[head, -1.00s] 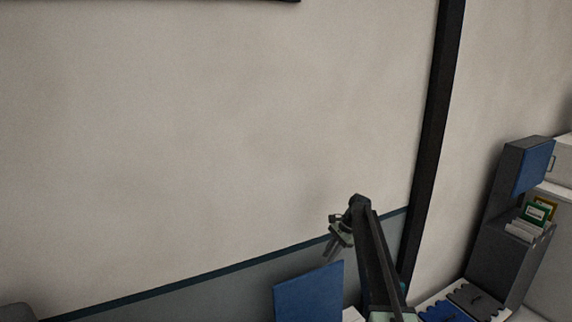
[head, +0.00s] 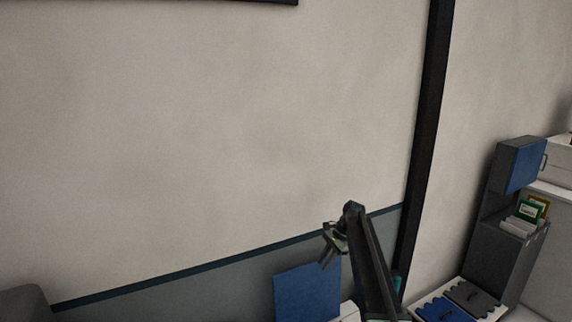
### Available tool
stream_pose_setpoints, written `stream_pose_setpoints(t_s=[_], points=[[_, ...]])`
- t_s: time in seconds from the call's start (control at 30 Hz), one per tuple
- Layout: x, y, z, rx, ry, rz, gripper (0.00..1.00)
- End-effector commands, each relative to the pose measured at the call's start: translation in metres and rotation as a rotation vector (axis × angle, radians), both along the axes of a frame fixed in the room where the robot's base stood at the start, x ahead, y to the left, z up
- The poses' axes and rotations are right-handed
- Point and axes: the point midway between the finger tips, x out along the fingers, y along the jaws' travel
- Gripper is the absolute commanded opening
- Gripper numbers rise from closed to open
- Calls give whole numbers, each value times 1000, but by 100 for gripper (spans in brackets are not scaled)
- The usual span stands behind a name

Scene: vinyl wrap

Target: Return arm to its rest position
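My gripper (head: 328,256) hangs from the end of my raised arm at the lower middle of the head view. It points down and to the left, in front of the wall and just above the blue panel (head: 307,293). The fingers are small and dark here, and I cannot tell whether they are apart. Nothing is visibly held. The lower part of my arm runs out of the bottom of the picture.
At the right stands a dark grey unit (head: 497,255) with a blue front and several cards (head: 531,209). Blue and grey trays (head: 445,308) lie at the lower right. A black post (head: 425,130) runs up the wall. A grey rounded object (head: 24,303) shows at lower left.

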Motion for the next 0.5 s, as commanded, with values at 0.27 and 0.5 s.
stream_pose_setpoints(t_s=[0.27,0.5], points=[[-56,19,-74,-31,-1,28,20],[-165,27,-162,-125,-58,185,20]])
